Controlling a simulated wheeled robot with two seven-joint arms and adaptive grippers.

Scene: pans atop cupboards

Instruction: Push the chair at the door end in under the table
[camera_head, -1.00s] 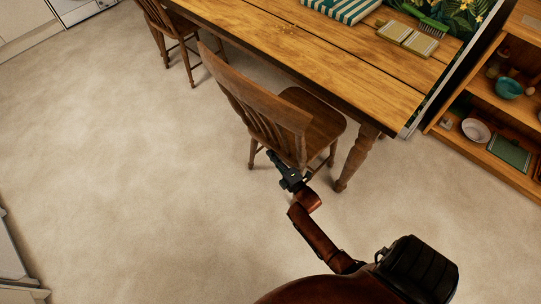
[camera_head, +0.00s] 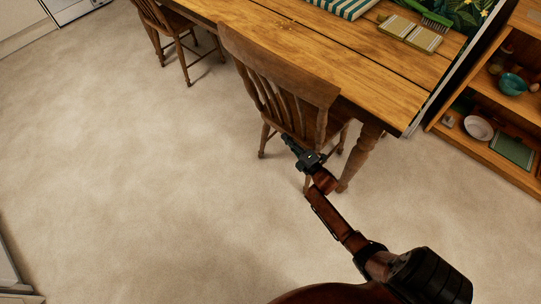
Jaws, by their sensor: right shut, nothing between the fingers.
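A brown wooden chair (camera_head: 280,62) with a slatted back stands at the near long side of the wooden table (camera_head: 355,72), close to its right end. Its back rises beside the table edge and overlaps the tabletop in this view. Its seat is mostly hidden behind the back and under the table. My right gripper (camera_head: 289,140) is shut and empty, low at the rear of the chair, by the bottom of its back. I cannot tell if it touches the wood. My left gripper is not in view.
A second chair (camera_head: 168,28) stands at the table further left. A turned table leg (camera_head: 361,155) is right of the chair. Open shelves (camera_head: 487,145) with bowls stand at the right. The pale floor (camera_head: 130,170) at left and front is clear.

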